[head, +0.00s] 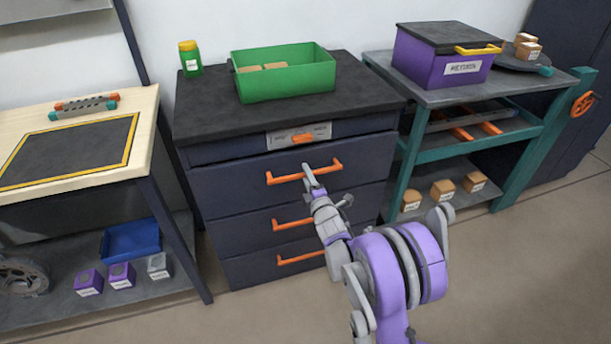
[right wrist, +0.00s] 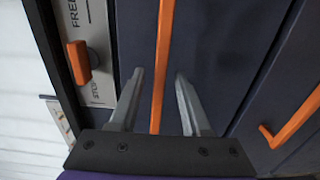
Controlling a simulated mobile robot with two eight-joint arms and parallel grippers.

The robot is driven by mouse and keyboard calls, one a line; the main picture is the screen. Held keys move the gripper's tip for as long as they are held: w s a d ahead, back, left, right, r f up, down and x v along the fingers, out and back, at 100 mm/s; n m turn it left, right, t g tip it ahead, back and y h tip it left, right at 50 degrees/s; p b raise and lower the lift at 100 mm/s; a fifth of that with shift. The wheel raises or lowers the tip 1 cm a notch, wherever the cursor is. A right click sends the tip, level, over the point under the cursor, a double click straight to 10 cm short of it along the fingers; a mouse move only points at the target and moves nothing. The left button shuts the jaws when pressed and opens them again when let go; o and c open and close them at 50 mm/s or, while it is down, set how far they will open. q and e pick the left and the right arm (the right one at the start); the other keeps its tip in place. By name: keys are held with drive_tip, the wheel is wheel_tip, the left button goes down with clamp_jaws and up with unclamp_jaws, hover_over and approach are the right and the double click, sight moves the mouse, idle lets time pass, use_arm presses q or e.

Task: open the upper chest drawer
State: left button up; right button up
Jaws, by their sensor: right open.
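The dark chest (head: 225,205) stands in the middle of the head view with its drawers shut. The upper drawer (head: 230,185) has an orange bar handle (head: 280,179). My right gripper (head: 312,178) is at this handle, right of its middle. In the right wrist view, my right gripper (right wrist: 159,76) is open, with one finger on each side of the handle (right wrist: 163,60); neither finger visibly touches it. An orange latch knob (head: 303,138) sits on a pale labelled plate above the drawer. The plate (right wrist: 98,45) reads FREE and STOP. My left gripper is not in view.
Two lower drawer handles (head: 300,258) stick out below. A green bin (head: 285,78) and a green jar (head: 190,60) stand on the chest top. A workbench (head: 140,125) is at left, a teal-framed shelf (head: 405,165) at right. The floor before the chest is clear.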

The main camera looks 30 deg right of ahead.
drive_tip(key=shift+w+d, duration=0.1)
drive_tip(key=shift+w, duration=0.35)
drive_tip(key=shift+c, duration=0.3)
clamp_jaws()
idle(0.9)
